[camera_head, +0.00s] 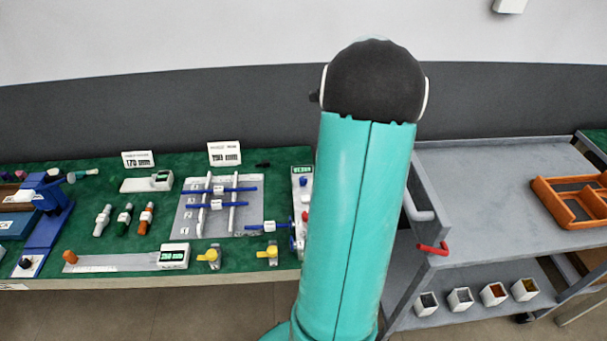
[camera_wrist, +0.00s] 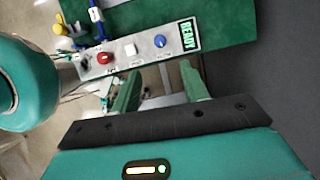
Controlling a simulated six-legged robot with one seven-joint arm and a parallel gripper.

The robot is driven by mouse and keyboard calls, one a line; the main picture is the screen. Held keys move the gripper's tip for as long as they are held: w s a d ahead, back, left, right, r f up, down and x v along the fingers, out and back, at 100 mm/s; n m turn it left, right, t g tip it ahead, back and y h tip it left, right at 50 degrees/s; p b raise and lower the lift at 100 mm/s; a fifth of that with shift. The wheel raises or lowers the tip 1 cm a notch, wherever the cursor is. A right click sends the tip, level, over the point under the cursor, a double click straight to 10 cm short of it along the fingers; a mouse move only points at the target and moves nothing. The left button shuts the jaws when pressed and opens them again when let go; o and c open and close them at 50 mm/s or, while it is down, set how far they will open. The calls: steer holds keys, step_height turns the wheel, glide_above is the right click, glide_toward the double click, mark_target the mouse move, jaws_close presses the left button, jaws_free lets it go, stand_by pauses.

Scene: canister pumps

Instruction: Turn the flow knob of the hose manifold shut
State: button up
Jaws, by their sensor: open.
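A pale panel (camera_wrist: 130,55) in the wrist view carries a red knob (camera_wrist: 104,58), a white square button (camera_wrist: 130,50), a blue knob (camera_wrist: 160,41) and a green display reading READY (camera_wrist: 187,35). The knob labels are too small to read, so I cannot tell which is the flow knob. In the head view the panel (camera_head: 302,181) stands at the bench's right end, partly hidden behind my arm. My gripper (camera_wrist: 161,87) is open and empty, its two green fingers apart on the near side of the panel. My gripper is hidden in the head view.
A green bench top (camera_head: 110,215) holds a plate with blue rods (camera_head: 250,215), two yellow-handled valves (camera_head: 209,256) and several small bottles. A grey cart (camera_head: 480,180) stands to the right with an orange tray (camera_head: 575,213); its lower shelf holds several small cups.

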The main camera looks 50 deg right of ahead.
mark_target(303, 178)
steer(key=x, duration=1.3)
steer(key=shift+f, duration=0.2)
steer(key=shift+w, duration=0.1)
jaws_close()
